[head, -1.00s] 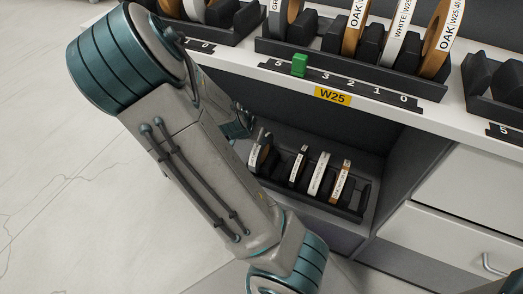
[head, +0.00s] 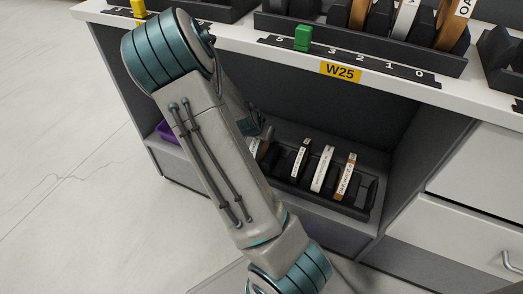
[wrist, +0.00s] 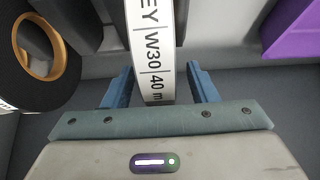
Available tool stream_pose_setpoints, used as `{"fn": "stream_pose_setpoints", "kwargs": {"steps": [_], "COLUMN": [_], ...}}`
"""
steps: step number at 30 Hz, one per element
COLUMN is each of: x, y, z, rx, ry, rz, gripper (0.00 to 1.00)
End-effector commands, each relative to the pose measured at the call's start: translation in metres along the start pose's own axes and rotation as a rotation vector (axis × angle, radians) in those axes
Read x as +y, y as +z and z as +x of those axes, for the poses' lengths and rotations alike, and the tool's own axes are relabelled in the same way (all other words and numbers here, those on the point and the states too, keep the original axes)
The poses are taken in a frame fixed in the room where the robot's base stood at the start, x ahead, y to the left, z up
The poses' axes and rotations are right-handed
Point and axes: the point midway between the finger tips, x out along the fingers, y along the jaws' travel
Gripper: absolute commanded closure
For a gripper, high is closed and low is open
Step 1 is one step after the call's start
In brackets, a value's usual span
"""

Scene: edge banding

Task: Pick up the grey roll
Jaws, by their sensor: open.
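The grey roll (wrist: 153,50) shows edge-on in the wrist view, with a white label reading "EY | W30 | 40 m". It stands between the two blue fingers of my gripper (wrist: 161,72), which are open with a gap on each side of it. In the head view my forearm hides most of the gripper at the lower shelf. A roll (head: 263,150) shows only in part beside my arm there, and I cannot tell whether it is the grey one.
A black roll with a tan core (wrist: 40,60) stands close to the left in the wrist view. A purple bin (wrist: 293,30) is at the right. The lower rack (head: 366,196) holds several rolls under the white counter (head: 480,110), whose edge overhangs the compartment.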

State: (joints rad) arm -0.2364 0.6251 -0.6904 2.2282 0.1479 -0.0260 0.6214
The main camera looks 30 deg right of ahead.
Motion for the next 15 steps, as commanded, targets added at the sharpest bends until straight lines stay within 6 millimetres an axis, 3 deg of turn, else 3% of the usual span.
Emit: {"fn": "stream_pose_setpoints", "kwargs": {"steps": [3,12,13,15], "x": [0.0006,-0.0004,-0.0004,-0.0003], "y": [0.0015,0.0001,0.0002,0.0002], "z": [0.0163,0.0183,0.0183,0.0183], "rx": [0.000,0.000,0.000,0.000], "ry": [0.001,-0.001,-0.001,-0.001], "rz": [0.002,0.000,-0.001,0.000], "gripper": [0.47,0.47,0.50,0.70]}}
